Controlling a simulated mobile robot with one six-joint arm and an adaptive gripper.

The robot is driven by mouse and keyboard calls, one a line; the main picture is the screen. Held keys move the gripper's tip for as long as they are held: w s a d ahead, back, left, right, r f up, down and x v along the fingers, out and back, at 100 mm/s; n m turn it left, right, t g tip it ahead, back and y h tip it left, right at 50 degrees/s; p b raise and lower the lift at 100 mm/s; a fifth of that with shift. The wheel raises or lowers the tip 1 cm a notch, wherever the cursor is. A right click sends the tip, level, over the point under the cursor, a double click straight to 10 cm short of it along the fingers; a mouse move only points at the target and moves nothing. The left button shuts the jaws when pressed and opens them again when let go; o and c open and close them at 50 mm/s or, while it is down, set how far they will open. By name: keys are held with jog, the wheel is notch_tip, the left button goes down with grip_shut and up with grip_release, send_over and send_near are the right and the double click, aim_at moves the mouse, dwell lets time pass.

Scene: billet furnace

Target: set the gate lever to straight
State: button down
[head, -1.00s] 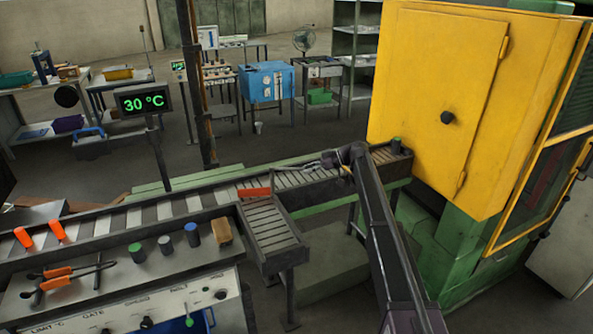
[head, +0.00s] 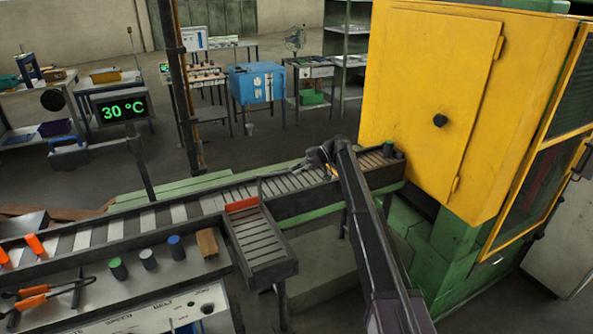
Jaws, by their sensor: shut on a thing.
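An orange-red gate bar (head: 241,204) lies at the mouth of the short side chute (head: 266,240), roughly along the near edge of the main conveyor (head: 180,212). A thin upright post stands by its right end; I cannot tell whether this is the gate lever. My gripper (head: 322,164) is over the conveyor, right of the gate bar and apart from it. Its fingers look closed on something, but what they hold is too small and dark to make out. The arm hides part of the conveyor behind it.
A yellow cabinet (head: 430,100) stands at the conveyor's right end, with a dark green-topped cylinder (head: 388,148) before it. The control bench at lower left holds tongs (head: 40,293), small cylinders (head: 148,259) and a brown block (head: 207,242). A display reads 30 °C (head: 123,109).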

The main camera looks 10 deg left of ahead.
jog(key=shift+w, duration=0.15)
jog(key=shift+c, duration=1.1)
grip_release()
